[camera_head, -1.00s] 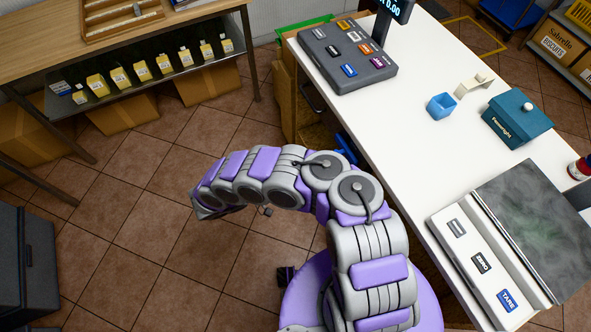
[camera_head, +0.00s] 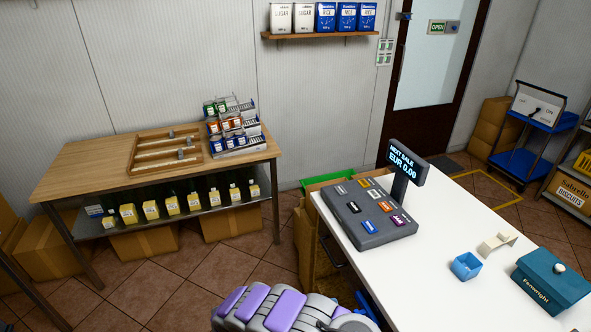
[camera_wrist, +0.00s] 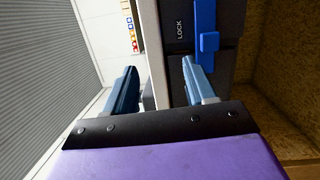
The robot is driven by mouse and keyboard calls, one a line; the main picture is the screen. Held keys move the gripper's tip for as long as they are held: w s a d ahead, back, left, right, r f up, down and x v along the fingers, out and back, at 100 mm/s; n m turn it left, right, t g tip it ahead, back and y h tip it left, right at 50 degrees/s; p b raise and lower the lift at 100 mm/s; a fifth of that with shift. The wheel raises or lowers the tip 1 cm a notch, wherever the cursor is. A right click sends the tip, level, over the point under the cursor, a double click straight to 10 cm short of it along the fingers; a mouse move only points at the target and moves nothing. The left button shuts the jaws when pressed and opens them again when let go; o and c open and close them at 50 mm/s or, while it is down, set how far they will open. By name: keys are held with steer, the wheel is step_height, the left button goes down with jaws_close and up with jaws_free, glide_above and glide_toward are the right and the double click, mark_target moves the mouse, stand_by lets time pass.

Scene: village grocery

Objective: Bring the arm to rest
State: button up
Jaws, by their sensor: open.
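My arm (camera_head: 285,308) shows only in part at the bottom edge of the head view, as purple and grey links. My gripper (camera_wrist: 160,88) is in the wrist view, its two blue fingers set apart with nothing between them that it holds. Beyond the fingers is a dark panel marked LOCK with a blue latch (camera_wrist: 207,40). I cannot tell how far the panel is from the fingertips. The gripper is outside the head view.
A white counter (camera_head: 430,265) at the right carries a keypad (camera_head: 368,212), a price display (camera_head: 407,165), a blue cup (camera_head: 466,266) and a teal box (camera_head: 552,282). A wooden table (camera_head: 100,165) with bottles below stands at the left. Tiled floor (camera_head: 190,270) between them is clear.

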steer(key=d+r+m+g, duration=0.3)
steer(key=d+r+g, duration=0.3)
steer(key=d+r, duration=0.55)
steer(key=s+d+r+m+g+y, duration=0.2)
steer(key=s+d+r+y, duration=0.15)
steer(key=s+r, duration=0.35)
steer(key=s+d+r+m+g+y, duration=0.1)
steer(key=s+d+r+g+y, duration=0.15)
steer(key=s+r+y, duration=0.4)
steer(key=s+a+r+n+t+y, duration=0.1)
steer(key=s+a+y, duration=0.3)
steer(key=s, duration=0.5)
steer(key=s+a+r+n+t+y, duration=0.1)
steer(key=s+a+t+y, duration=0.3)
steer(key=s+a, duration=0.4)
steer(key=shift+s+a+r+n+y, duration=0.3)
steer(key=shift+s+r+n, duration=0.15)
steer(key=shift+n, duration=0.35)
steer(key=shift+t, duration=0.25)
steer(key=shift+c, duration=0.3)
